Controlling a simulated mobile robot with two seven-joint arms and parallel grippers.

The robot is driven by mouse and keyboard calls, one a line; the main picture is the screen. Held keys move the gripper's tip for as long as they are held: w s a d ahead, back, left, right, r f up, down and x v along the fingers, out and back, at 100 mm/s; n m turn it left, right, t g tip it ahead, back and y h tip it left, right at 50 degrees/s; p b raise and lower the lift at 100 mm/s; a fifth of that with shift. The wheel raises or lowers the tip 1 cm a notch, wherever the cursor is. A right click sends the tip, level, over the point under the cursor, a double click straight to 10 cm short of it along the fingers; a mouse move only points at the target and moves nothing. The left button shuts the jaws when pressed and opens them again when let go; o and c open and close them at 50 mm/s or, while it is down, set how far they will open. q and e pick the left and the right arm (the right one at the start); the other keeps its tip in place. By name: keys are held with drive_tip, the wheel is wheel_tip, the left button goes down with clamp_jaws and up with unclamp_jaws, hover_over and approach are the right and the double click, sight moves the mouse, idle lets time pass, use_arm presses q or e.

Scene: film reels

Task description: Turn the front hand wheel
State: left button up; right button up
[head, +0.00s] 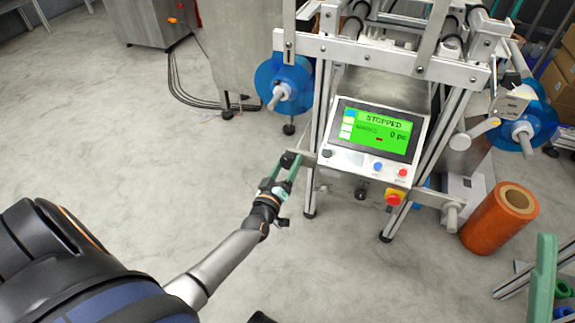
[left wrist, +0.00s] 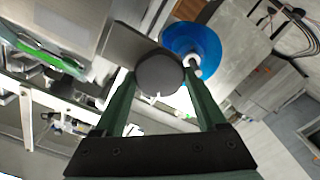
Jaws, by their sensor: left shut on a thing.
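My left gripper (head: 289,163) has its green fingers around a dark round knob, at the left front of the machine below its screen. In the left wrist view the knob (left wrist: 160,73) shows as a dark disc between the fingertips of the left gripper (left wrist: 162,80). It sits at the end of a flat grey bar (left wrist: 130,42) of the machine. The bar also shows in the head view (head: 307,159). I cannot tell how far the knob is turned. My right gripper is not in view.
The machine's green screen (head: 375,129) reads STOPPED. A red emergency button (head: 394,198) and a black knob (head: 360,194) are on its front. Blue reels (head: 284,84) hang at both sides. An orange roll (head: 499,218) stands at the right. The floor at the left is clear.

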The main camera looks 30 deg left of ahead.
use_arm(q)
drive_tip(key=n, duration=0.4)
drive_tip(key=shift+f+n+b, duration=0.1)
drive_tip(key=shift+n+b, duration=0.2)
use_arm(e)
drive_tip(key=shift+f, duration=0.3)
use_arm(q)
drive_tip(key=o, duration=1.3)
drive_tip(key=shift+s, duration=0.15)
drive_tip(key=shift+p+v, duration=1.85)
drive_tip(key=shift+v, duration=4.3)
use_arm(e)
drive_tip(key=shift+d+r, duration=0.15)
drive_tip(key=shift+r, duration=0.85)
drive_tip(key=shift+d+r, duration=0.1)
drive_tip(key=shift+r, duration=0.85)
use_arm(q)
drive_tip(key=shift+a, duration=0.1)
